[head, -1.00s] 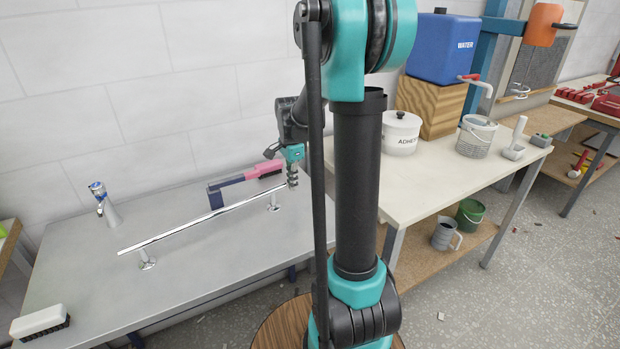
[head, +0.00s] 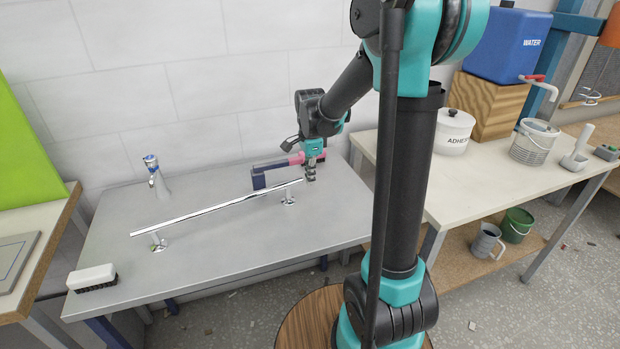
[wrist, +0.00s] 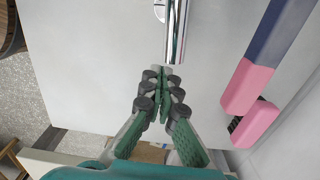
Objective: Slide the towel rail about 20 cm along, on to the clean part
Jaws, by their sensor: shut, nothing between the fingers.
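The towel rail (head: 215,208) is a shiny bar on two short posts with round feet, standing on the grey bench top (head: 230,240). In the wrist view the rail's near end (wrist: 176,35) is at the top centre. My gripper (head: 310,178) is at the rail's right end, pointing down, low over the bench. In the wrist view my gripper's fingers (wrist: 161,85) are together and empty, just beyond the rail's end; I cannot tell whether they touch it. No clear border between clean and dirty parts shows on the bench.
A white brush (head: 92,277) is at the bench's front left. The bench in front of the rail is clear. A cream table (head: 470,185) stands to the right.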

